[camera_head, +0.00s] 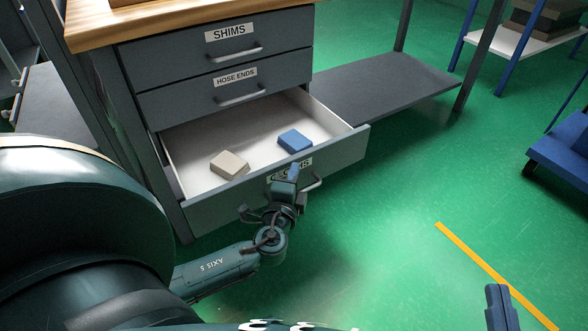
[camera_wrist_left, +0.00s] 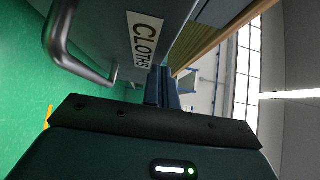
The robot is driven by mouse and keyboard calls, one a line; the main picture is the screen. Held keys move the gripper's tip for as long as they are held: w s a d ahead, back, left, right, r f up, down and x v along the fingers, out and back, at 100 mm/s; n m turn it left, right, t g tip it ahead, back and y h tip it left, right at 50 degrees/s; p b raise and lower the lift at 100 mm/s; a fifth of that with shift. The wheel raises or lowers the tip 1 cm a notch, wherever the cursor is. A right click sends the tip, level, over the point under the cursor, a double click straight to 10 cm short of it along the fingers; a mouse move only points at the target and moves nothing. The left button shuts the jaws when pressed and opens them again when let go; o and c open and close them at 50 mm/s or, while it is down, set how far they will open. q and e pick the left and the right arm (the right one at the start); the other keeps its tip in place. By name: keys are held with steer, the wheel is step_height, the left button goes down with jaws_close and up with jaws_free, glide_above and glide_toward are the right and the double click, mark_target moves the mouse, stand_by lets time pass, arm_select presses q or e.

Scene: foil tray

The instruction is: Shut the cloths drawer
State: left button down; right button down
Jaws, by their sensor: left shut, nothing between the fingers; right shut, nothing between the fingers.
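The cloths drawer (camera_head: 346,147) is the lowest of the drawers in view and stands pulled well out. A beige folded block (camera_head: 229,163) and a blue one (camera_head: 295,140) lie inside it. Its label is partly covered by my left gripper (camera_head: 293,172), which is shut and empty at the drawer front. In the left wrist view the shut fingers (camera_wrist_left: 162,86) point at the front beside the CLOTHS label (camera_wrist_left: 144,42), with the bar handle (camera_wrist_left: 75,50) to the left. I cannot tell whether they touch the front. My right gripper (camera_head: 501,306) is shut and empty over the floor at lower right.
The shims drawer (camera_head: 180,48) and hose ends drawer (camera_head: 190,98) above are shut under a wooden top (camera_head: 160,22). A grey low shelf (camera_head: 385,84) lies to the right. A blue cart (camera_head: 560,155) stands far right. The green floor before the drawer is clear.

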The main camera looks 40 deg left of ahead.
arm_select(q)
steer(key=shift+w+a, duration=0.1)
steer(key=shift+a, duration=0.2)
arm_select(e)
steer(key=shift+w+a, duration=0.3)
steer(key=shift+a, duration=0.05)
steer(key=shift+f, duration=0.1)
